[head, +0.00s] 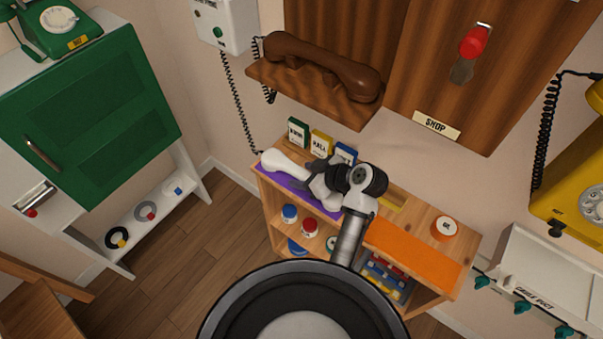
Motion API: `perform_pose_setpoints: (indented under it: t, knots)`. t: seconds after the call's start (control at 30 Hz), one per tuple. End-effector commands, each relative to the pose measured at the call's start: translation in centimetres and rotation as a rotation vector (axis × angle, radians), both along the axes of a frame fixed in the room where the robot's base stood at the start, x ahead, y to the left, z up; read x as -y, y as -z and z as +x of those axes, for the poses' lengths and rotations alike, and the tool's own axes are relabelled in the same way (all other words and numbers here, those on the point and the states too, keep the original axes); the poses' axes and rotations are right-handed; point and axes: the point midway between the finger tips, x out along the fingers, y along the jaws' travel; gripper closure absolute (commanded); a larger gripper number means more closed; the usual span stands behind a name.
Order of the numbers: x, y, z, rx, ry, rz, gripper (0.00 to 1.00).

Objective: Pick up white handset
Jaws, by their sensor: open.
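The white handset (285,164) lies on the purple mat (292,192) on top of a low wooden shelf. Its left end and part of its grip show. My gripper (318,174) is open, at the handset's right part, with its dark fingers over or beside it. I cannot tell whether the fingers touch it. The gripper and wrist hide some of the handset's right side.
Small labelled boxes (320,143) stand behind the handset against the wall. A brown handset (322,68) rests on a wooden ledge above. An orange mat (415,252) and an orange-rimmed round tin (445,228) are to the right. A green cabinet (90,115) stands left.

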Motion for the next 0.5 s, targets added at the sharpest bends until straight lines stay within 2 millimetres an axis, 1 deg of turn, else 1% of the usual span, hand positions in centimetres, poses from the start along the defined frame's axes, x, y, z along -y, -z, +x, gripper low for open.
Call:
perform_pose_setpoints:
  t: [0.17,0.2,0.5]
  knots:
    - [-0.02,0.07,0.03,0.001,-0.001,0.000,0.45]
    - [-0.01,0.07,0.02,0.000,0.001,0.000,0.47]
    - [0.01,0.03,0.02,0.000,0.001,0.000,0.86]
